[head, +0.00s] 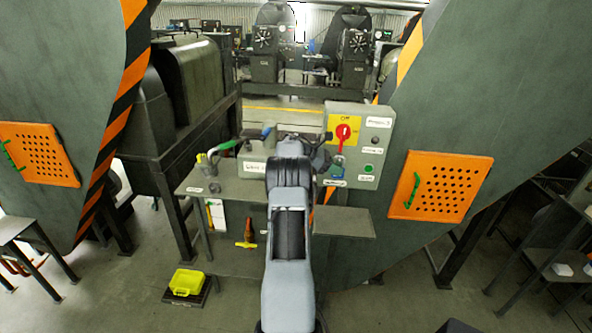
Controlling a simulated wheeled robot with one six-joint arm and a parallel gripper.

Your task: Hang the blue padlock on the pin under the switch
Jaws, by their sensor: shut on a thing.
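The red rotary switch (343,131) sits on a yellow plate on the grey control box, right of the image centre in the head view. My arm and wrist hide part of the box's left side. The pin under the switch is too small to make out, and I cannot tell whether the shackle touches it.
A green button (369,168) is on the box. Orange perforated panels (440,186) flank both sides. A yellow case (187,282) lies on the floor.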

